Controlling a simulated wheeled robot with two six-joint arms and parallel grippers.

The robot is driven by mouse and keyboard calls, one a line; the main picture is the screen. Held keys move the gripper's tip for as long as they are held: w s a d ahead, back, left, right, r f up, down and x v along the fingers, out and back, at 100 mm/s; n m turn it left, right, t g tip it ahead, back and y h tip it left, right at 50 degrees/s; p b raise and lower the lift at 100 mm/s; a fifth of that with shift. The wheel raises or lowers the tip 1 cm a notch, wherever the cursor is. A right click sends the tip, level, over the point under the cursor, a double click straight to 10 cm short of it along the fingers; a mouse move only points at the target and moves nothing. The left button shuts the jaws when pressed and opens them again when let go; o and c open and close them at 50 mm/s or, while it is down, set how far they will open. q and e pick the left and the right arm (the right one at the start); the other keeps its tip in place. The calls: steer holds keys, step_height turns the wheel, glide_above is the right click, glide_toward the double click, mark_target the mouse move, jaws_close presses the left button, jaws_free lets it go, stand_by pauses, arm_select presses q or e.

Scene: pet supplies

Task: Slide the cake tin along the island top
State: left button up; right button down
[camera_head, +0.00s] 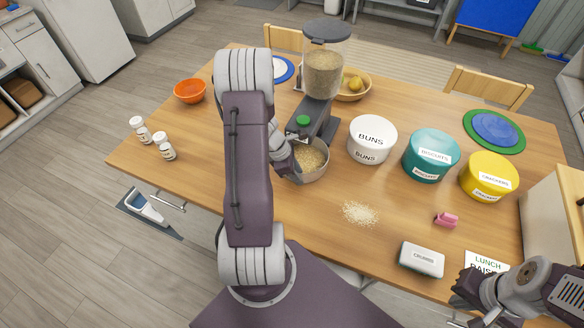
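A round metal tin (318,173) full of pale grain stands on the wooden island top (300,222), under the spout side of a grain dispenser (323,75). No label reading "cake" shows on any container, so I cannot tell for certain that this is the cake tin. My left gripper (290,165) is at the left rim of this tin, partly hidden by my own arm. I cannot tell whether its fingers touch or close on the rim. My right gripper (474,302) is at the bottom right near the front edge, apart from the tins; its finger state is unclear.
Lidded tubs marked buns (372,138), biscuits (431,155) and crackers (488,176) stand to the right. Spilled grain (360,213), a pink object (446,220) and a crumbs box (421,260) lie in front. An orange bowl (190,91) and small bottles (164,147) are left.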

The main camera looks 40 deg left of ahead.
arm_select(q)
steer(key=shift+w+d+f, duration=0.15)
steer(key=shift+f, duration=0.4)
jaws_close()
stand_by(1.1)
